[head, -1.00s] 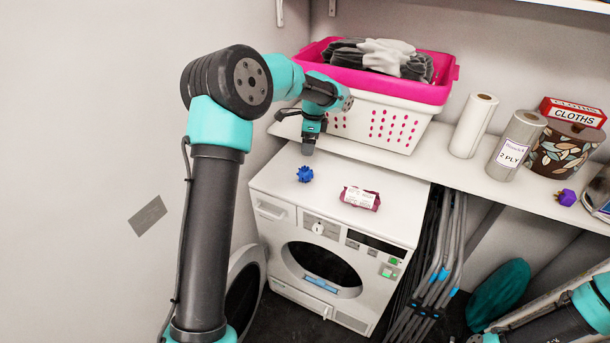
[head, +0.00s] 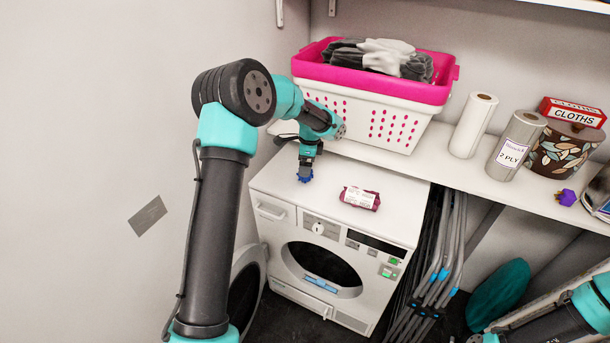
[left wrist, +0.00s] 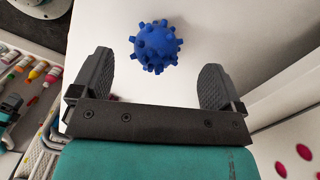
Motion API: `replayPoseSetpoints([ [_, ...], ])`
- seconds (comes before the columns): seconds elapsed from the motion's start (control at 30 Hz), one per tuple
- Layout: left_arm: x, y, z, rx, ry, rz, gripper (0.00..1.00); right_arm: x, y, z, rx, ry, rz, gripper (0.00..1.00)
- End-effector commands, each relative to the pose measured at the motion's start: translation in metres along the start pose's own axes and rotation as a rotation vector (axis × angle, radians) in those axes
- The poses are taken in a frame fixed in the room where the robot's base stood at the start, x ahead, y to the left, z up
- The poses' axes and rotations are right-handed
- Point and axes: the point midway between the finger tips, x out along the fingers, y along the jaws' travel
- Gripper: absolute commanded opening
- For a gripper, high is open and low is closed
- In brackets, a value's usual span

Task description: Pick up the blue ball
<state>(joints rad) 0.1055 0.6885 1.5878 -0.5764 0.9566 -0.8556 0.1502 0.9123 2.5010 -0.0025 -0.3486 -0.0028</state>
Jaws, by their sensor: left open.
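The blue ball (head: 305,178) is small and knobbly and sits on the white top of the dryer, near its back left. In the left wrist view the ball (left wrist: 157,46) lies just beyond the fingertips, roughly centred between them. My left gripper (head: 307,166) is directly above the ball in the head view and hides its upper part. In the left wrist view the left gripper (left wrist: 158,72) is open, with nothing between its fingers. My right gripper is not in view; only part of my right arm shows at the lower right.
A pink and white packet (head: 360,198) lies on the dryer (head: 400,205) to the right of the ball. Behind, a shelf (head: 440,172) holds a laundry basket (head: 385,118), paper rolls (head: 473,125) and a purple object (head: 566,197). The wall is close on the left.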

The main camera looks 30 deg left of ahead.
Motion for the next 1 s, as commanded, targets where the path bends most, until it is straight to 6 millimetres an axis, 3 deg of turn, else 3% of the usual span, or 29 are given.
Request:
replayPoseSetpoints([
  [0.4,0.047,0.004,-0.003,0.0,-0.001,0.001,0.93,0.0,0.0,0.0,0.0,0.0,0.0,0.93],
  [0.87,0.048,0.004,-0.004,0.0,0.0,0.0,0.93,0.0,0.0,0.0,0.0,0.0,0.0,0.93],
  [1.0,0.048,0.004,-0.004,0.0,0.0,0.0,0.82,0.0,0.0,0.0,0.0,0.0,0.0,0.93],
])
